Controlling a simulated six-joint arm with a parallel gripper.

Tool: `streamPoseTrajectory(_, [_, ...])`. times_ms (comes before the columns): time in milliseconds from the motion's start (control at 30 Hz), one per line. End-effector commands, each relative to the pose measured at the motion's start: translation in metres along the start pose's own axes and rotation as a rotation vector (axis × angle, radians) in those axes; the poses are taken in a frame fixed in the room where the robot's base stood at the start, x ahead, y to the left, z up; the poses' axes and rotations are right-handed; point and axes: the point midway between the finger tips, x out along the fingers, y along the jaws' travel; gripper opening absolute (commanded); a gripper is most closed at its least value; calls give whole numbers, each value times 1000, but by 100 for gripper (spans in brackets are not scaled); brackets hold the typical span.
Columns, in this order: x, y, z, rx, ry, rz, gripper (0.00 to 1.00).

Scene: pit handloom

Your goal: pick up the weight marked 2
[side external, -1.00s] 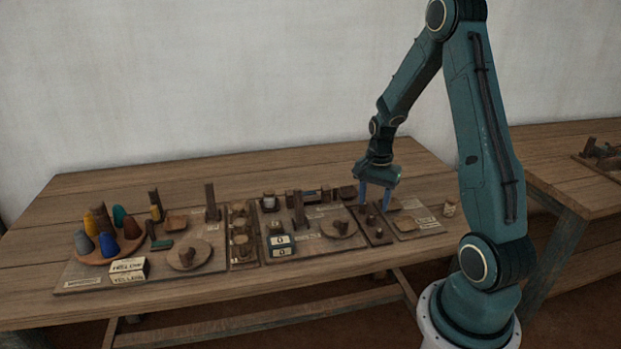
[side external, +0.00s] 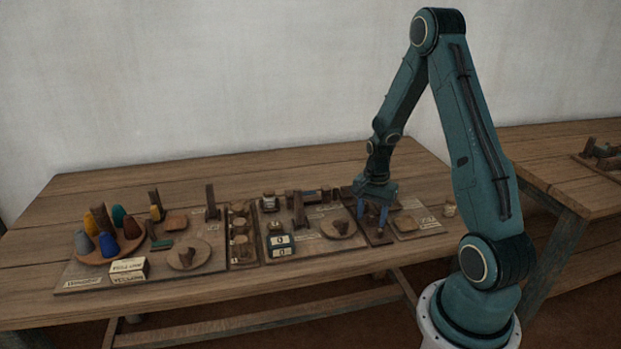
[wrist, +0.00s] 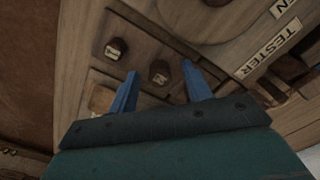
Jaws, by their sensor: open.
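My gripper (side external: 373,217) is open and low over the narrow dark tray (side external: 379,238) on the right of the work area. In the wrist view its two blue fingers (wrist: 160,69) stand on either side of a small dark round weight (wrist: 159,72), with gaps on both sides. That weight has a pale mark that is too blurred to read for sure. A second dark weight (wrist: 117,47) with a pale mark sits outside the fingers, to the upper left. In the side view the weights are mostly hidden by the fingers.
A board labelled TESTER (wrist: 263,53) lies close on the right in the wrist view. A brown block (wrist: 102,98) is beside the left finger. A plate of coloured cones (side external: 110,250) stands far left, and the table front (side external: 200,305) is clear.

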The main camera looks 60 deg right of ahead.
Motion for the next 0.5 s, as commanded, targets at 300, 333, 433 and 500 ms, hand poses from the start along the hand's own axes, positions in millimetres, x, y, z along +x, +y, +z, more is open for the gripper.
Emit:
streamPoseTrajectory(300, [0, 0, 0, 0, 0, 0, 41])
streamPoseTrajectory(333, [0, 0, 0, 0, 0, 0, 35])
streamPoseTrajectory(433, [0, 0, 0, 0, 0, 0, 16])
streamPoseTrajectory(500, [0, 0, 0, 0, 0, 0, 2])
